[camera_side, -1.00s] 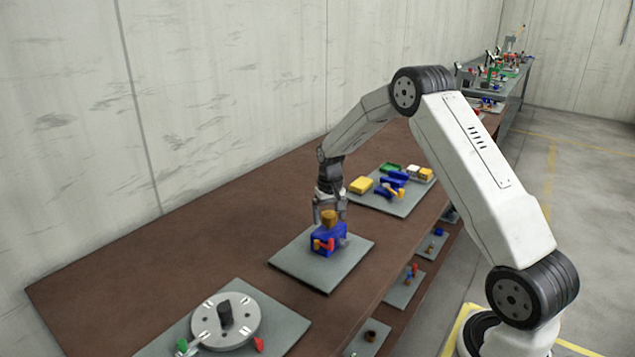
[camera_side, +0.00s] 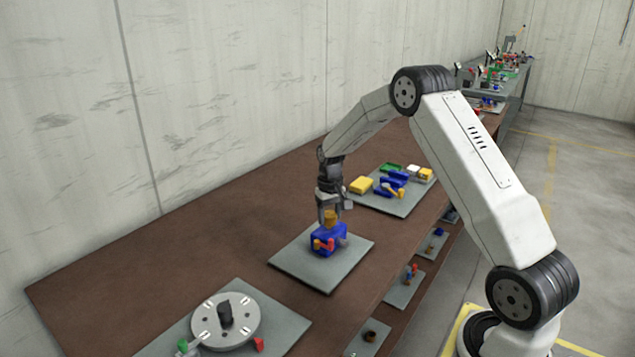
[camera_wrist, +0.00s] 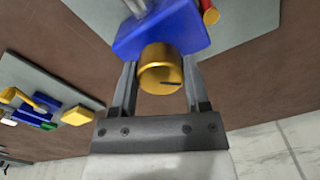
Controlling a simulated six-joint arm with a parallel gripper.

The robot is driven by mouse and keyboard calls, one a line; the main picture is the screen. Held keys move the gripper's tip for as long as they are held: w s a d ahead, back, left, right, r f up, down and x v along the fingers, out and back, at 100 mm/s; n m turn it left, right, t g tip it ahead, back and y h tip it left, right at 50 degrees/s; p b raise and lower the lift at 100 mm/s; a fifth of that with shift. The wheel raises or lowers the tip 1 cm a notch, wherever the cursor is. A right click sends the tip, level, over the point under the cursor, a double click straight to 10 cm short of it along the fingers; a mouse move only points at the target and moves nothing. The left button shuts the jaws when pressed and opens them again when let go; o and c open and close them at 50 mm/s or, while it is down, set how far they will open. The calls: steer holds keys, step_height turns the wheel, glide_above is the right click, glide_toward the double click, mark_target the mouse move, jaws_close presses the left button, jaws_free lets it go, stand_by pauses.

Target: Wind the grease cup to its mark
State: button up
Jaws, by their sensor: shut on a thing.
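The grease cup (camera_side: 330,217) is a short brass-coloured cylinder on top of a blue block (camera_side: 326,238), which stands on a grey plate on the brown bench. In the wrist view the grease cup (camera_wrist: 160,70) shows a dark line on its end face. My gripper (camera_side: 330,212) points down over the block, shut on the cup, with one finger on each side of it in the wrist view (camera_wrist: 158,88). The blue block (camera_wrist: 165,28) lies just beyond the cup there. The mark for the cup cannot be made out.
Red and orange parts (camera_side: 323,244) stick out at the block's front. A grey plate with yellow, blue, green and white parts (camera_side: 390,186) lies behind to the right. A plate with a round grey disc (camera_side: 225,320) lies at the front left. The bench between is clear.

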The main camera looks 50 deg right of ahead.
mark_target(330, 214)
steer(key=n, duration=0.5)
steer(key=shift+f+n, duration=0.1)
steer(key=shift+n, duration=0.3)
stand_by(0.4)
steer(key=o, duration=1.3)
steer(key=shift+r, duration=3.95)
